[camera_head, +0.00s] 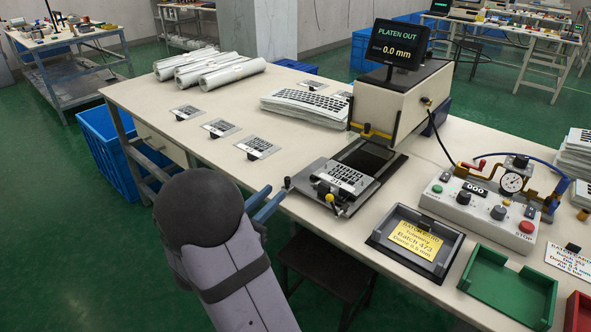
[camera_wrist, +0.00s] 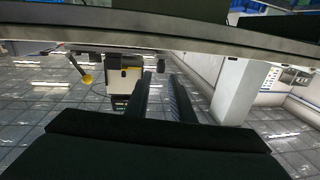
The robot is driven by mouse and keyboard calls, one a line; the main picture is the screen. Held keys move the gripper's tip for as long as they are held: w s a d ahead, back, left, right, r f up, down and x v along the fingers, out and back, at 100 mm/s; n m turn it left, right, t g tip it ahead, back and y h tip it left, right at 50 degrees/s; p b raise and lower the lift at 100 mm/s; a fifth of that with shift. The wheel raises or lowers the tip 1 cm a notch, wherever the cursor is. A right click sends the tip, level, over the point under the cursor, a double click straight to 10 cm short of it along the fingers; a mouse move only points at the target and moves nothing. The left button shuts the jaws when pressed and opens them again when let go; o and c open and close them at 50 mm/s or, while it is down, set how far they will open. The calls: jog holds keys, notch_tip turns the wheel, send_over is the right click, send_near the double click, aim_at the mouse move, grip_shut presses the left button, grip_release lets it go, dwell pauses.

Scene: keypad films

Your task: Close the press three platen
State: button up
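The press (camera_head: 398,98) is a cream box on the bench. Its screen (camera_head: 396,45) reads "PLATEN OUT" and 0.0 mm. The platen (camera_head: 357,203) is slid out in front of the press on dark rails (camera_head: 370,155) and carries a keypad film (camera_head: 342,178). A lever with a black knob (camera_head: 287,183) is at its left side, and a yellow knob (camera_head: 330,198) is at its front. My gripper (camera_head: 272,205) is left of the platen, apart from it, near the bench's front edge. Its two fingers (camera_wrist: 162,98) are separated and empty in the wrist view.
A black tray (camera_head: 380,240) with a yellow card, a green tray (camera_head: 470,285) and a control box (camera_head: 480,205) with a red stop button stand to the right. Loose keypad films (camera_head: 258,147) and white rolls (camera_head: 210,68) lie to the left. A dark stool (camera_head: 325,265) stands below the bench.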

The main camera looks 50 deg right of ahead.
aim_at(296, 179)
jog(key=d, duration=0.4)
jog(key=w+d, duration=0.1)
jog(key=d, duration=0.3)
jog(key=w+d, duration=0.1)
jog(key=d, duration=0.3)
grip_shut()
